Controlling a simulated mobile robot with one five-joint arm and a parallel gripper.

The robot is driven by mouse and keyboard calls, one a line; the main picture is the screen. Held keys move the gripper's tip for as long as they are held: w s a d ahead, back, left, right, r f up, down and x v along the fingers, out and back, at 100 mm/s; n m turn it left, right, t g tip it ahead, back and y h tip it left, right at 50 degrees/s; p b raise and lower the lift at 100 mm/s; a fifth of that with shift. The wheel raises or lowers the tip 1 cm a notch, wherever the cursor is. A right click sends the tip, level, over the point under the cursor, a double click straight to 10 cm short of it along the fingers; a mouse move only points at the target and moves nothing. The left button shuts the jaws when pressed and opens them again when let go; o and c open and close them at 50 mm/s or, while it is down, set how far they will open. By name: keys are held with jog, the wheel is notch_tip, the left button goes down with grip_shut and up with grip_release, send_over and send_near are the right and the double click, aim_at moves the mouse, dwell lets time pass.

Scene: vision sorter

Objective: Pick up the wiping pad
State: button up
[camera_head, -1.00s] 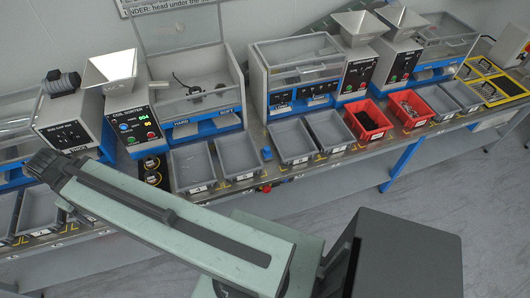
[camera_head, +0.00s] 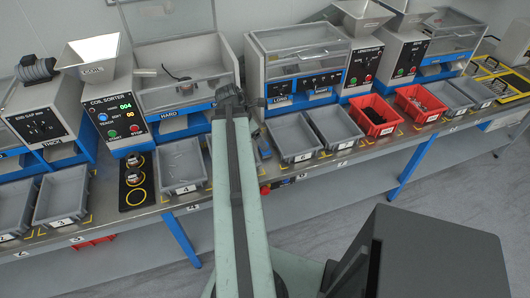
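I cannot make out a wiping pad for certain. A small blue object (camera_head: 264,149) lies on the bench just right of my arm, left of the grey bin marked 6; it may be the pad, but it is partly covered. My gripper (camera_head: 232,92) is at the far end of my arm, over the bench in front of the coil sorter's clear-lidded box. Its fingers are too small and dark to tell whether they are open or shut. My arm hides the bin to the right of bin 4.
Grey bins (camera_head: 293,135) and red bins (camera_head: 372,115) line the bench front. A red button (camera_head: 265,189) sits at the bench edge.

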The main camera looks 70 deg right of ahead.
jog(key=b+x, duration=0.6)
jog(key=x, duration=0.1)
jog(key=shift+s+f+b, duration=0.2)
jog(key=shift+f+b, duration=0.15)
jog(key=shift+r, duration=0.2)
jog(key=c, duration=1.5)
jog(key=shift+o, duration=0.2)
notch_tip(320, 180, up, 10)
jog(key=p, duration=1)
jog(key=shift+r+p, duration=0.15)
jog(key=shift+p, duration=0.2)
jog(key=o, duration=0.7)
jog(key=c, duration=0.5)
